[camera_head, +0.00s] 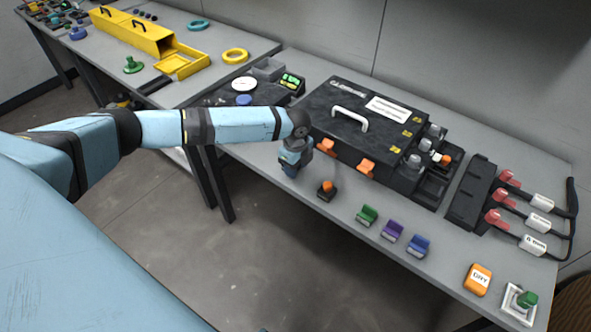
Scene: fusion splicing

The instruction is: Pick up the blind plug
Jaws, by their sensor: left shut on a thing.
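My left gripper (290,172) hangs from the left arm, pointing down at the front left of the workbench, in front of the black case. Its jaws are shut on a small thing. The thing is too small and too hidden by the jaws to make out, so I cannot tell for sure that it is the blind plug. A small black piece with an orange top (327,189) stands on the bench just right of the gripper, apart from it. My right gripper is not in view.
The black case (345,125) with a white handle stands behind the gripper. Green (367,215), purple (391,231) and blue (418,245) pieces line the front edge. An orange box (478,279) and red-ended cables (497,217) are to the right.

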